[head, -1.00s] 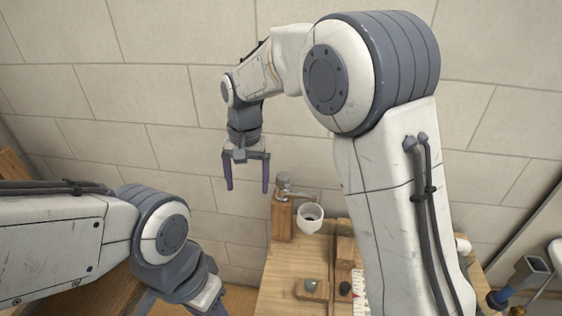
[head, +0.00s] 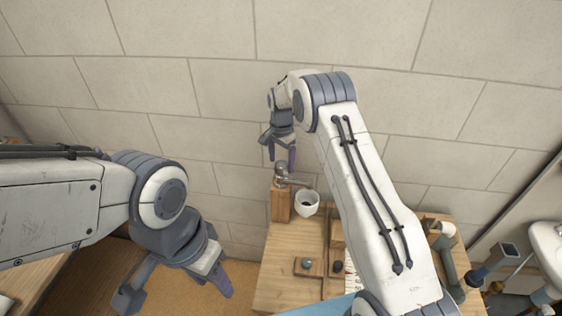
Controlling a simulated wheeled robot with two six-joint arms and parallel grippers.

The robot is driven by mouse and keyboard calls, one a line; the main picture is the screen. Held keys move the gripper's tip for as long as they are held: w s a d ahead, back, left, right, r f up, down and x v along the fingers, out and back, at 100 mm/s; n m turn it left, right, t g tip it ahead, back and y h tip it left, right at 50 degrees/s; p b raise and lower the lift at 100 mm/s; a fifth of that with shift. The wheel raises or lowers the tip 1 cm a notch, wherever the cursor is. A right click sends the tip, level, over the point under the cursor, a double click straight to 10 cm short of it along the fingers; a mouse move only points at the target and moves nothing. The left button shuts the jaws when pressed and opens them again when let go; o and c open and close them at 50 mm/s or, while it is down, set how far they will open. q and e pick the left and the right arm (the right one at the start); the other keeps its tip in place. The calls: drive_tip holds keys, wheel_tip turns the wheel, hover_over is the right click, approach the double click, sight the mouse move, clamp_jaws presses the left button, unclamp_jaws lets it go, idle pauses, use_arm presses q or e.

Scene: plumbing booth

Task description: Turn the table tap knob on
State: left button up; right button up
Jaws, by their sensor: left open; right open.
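The metal table tap (head: 281,181) stands on a wooden block (head: 280,204) at the table's back left corner, its spout pointing right over a white cup (head: 306,204). My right gripper (head: 281,163) is open with its fingers pointing down, at the top of the tap. Its fingers partly cover the tap's top, so I cannot tell whether they touch it or which part is the knob. My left gripper (head: 175,289) is open and empty, low at the left, away from the tap.
The wooden table (head: 283,243) holds a small block with a grey knob (head: 307,265) and a dark knob (head: 338,267). A green-grey pipe (head: 446,262) stands at its right. The tiled wall (head: 225,150) is behind. My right arm hides the table's middle.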

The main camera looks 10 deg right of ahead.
drive_tip(key=shift+f+p, duration=0.3)
drive_tip(key=shift+f, duration=0.95)
drive_tip(key=c, duration=1.4)
